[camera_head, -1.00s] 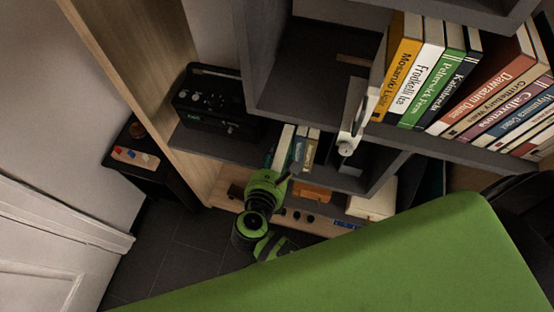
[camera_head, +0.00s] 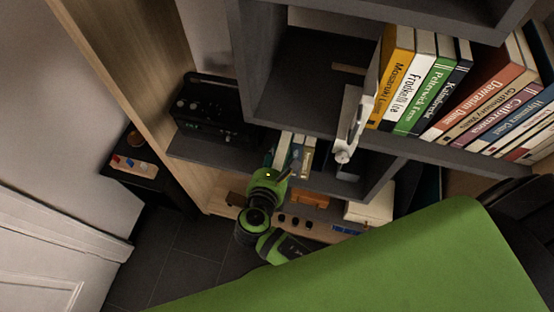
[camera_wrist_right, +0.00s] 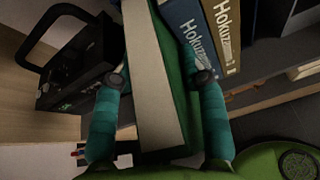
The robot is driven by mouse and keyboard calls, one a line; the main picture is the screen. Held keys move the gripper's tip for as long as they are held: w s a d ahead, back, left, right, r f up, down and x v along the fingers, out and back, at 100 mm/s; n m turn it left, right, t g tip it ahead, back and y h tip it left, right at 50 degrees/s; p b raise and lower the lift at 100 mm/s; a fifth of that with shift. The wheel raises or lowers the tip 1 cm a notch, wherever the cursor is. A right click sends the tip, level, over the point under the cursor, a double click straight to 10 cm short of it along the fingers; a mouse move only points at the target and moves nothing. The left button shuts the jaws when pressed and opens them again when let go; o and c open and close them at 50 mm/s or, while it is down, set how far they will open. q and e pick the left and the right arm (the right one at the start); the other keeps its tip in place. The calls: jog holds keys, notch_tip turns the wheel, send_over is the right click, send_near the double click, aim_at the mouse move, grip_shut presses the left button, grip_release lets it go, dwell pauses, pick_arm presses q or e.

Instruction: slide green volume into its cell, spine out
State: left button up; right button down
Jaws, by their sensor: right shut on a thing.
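My right gripper (camera_wrist_right: 160,115) is shut on the green volume (camera_wrist_right: 178,60), with one teal finger on each side. In the right wrist view its cream page edge (camera_wrist_right: 150,85) faces the camera, green cover shows along its right, and its spine is hidden. In the head view my right gripper (camera_head: 281,176) is at the lower shelf (camera_head: 205,148), and the volume (camera_head: 283,150) stands there tilted beside other books. A blue book (camera_wrist_right: 188,25) and an ochre book (camera_wrist_right: 222,30) are just right of it. I cannot tell how deep it sits. My left gripper is out of view.
A black radio (camera_head: 212,108) stands left of the held volume, with some shelf room between. Above right, a row of books (camera_head: 432,92) fills the upper shelf beside a white bracket-like piece (camera_head: 350,135). An orange item (camera_head: 309,198) lies below. A wooden side panel (camera_head: 130,75) bounds the left.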

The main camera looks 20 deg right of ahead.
aim_at(281, 149)
jog(key=shift+w+d+r, duration=0.15)
jog(key=shift+w+d, duration=0.3)
jog(key=shift+w, duration=0.25)
jog(key=shift+w+d+p, duration=0.35)
jog(key=shift+w+p, duration=0.05)
jog(key=shift+w, duration=0.05)
jog(key=shift+w+d, duration=0.1)
jog(key=shift+w, duration=0.05)
jog(key=c, duration=0.6)
grip_release()
jog(key=shift+f, duration=0.2)
jog(key=v, duration=1.2)
jog(key=shift+r, duration=0.1)
